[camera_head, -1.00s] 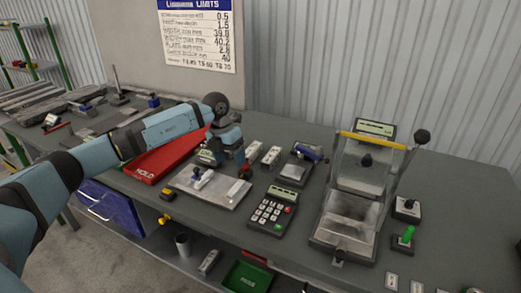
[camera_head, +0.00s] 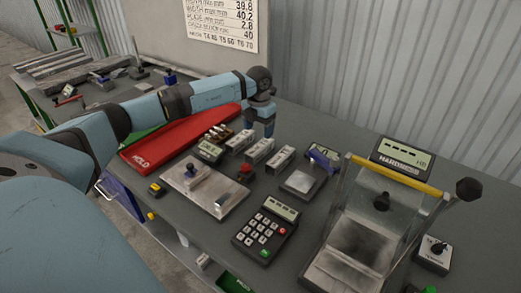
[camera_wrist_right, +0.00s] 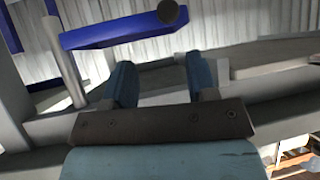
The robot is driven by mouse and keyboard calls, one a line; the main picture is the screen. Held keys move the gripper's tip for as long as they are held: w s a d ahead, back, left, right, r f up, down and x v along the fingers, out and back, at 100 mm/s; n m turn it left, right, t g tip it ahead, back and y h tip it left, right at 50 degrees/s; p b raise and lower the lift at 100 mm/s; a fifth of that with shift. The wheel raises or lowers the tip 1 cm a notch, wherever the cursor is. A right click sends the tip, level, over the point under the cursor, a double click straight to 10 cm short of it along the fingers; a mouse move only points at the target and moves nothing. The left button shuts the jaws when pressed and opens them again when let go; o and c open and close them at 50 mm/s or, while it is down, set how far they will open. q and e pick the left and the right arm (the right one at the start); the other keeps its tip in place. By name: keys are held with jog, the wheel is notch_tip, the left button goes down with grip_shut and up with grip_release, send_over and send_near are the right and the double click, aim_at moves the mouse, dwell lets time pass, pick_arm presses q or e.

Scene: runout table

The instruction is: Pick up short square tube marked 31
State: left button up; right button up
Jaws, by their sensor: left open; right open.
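Several short grey blocks with pale tops, which look like short square tubes, stand in a row mid-table: a left block (camera_head: 240,141), a middle block (camera_head: 259,150) and a right block (camera_head: 281,158). Their markings are too small to read, so I cannot tell which is 31. My left gripper (camera_head: 262,131) points down just behind the left and middle blocks, open, with nothing seen in it. Whether it touches a block is unclear. My right gripper (camera_wrist_right: 162,82) shows two blue fingers apart in the right wrist view, empty, with grey bars beyond.
A red tray marked HOLD (camera_head: 175,143) lies left of the blocks. In front are a metal plate fixture (camera_head: 205,190), a keypad (camera_head: 265,230) and a small gauge (camera_head: 302,180). A hardness tester (camera_head: 365,225) with a yellow bar stands at right. The grey table behind it is clear.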

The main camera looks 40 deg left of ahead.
aim_at(260, 146)
pick_arm(q)
notch_tip(260, 146, down, 2)
jog(key=shift+w+f, duration=0.1)
jog(key=shift+f, duration=0.05)
jog(key=shift+d+f+p, duration=0.1)
jog(key=shift+f+p, duration=0.3)
jog(key=shift+f, duration=2.35)
jog(key=c, duration=1.1)
